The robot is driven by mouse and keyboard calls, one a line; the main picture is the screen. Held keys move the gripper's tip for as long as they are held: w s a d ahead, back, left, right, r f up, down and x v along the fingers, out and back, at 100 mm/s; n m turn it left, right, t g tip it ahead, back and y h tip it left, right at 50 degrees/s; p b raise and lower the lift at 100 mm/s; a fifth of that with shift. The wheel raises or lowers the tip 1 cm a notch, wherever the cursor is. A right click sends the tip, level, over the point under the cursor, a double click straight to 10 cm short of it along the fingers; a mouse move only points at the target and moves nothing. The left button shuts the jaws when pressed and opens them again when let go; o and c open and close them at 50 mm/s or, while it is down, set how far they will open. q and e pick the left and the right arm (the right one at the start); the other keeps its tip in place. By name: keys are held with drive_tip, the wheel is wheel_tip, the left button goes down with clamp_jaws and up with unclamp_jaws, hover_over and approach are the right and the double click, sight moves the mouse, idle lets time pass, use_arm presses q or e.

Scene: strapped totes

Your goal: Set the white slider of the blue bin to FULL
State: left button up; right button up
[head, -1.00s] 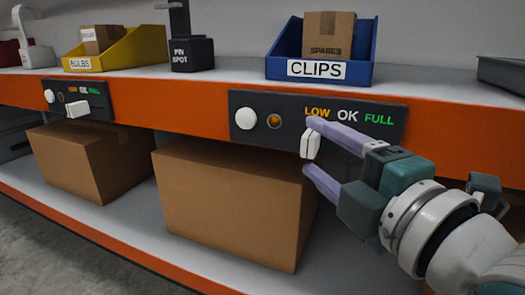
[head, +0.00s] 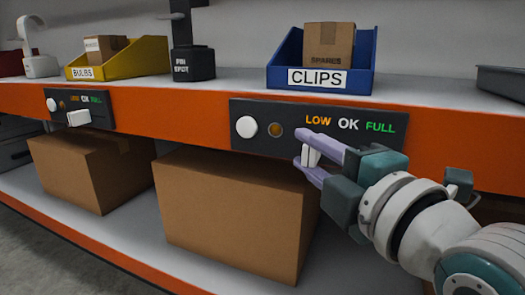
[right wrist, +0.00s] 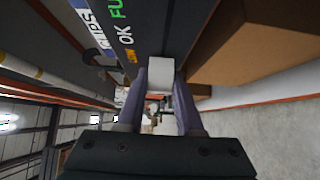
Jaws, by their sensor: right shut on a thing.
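The blue bin (head: 369,72), labelled CLIPS, stands on the shelf above a dark panel (head: 345,105) marked LOW, OK and FULL. The panel's white slider (head: 312,155) sits below LOW, partly hidden by my fingers. My right gripper (head: 302,149) is shut on it, one lilac finger above and one below in the head view. In the right wrist view the white slider (right wrist: 161,72) shows at the fingertips, beside LOW. My left gripper is not in view.
A white round knob (head: 247,127) and an amber lamp (head: 275,130) are left of the slider. A yellow BULBS bin (head: 145,57) has its own panel at left. Cardboard boxes (head: 225,220) stand on the lower shelf.

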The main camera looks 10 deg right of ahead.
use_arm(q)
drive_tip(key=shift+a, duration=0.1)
use_arm(e)
clamp_jaws()
idle(0.7)
drive_tip(key=s+d+p, duration=0.3)
drive_tip(key=s+d, duration=0.1)
drive_tip(key=d, duration=0.2)
drive_tip(key=shift+s+d, duration=0.3)
drive_tip(key=shift+d, duration=0.1)
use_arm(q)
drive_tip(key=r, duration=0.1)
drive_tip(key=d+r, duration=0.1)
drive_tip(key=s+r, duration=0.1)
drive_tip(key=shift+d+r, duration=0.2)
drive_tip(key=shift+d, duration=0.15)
use_arm(e)
drive_tip(key=o, duration=0.8)
unclamp_jaws()
drive_tip(key=shift+s+d, duration=0.1)
drive_tip(key=shift+s, duration=0.05)
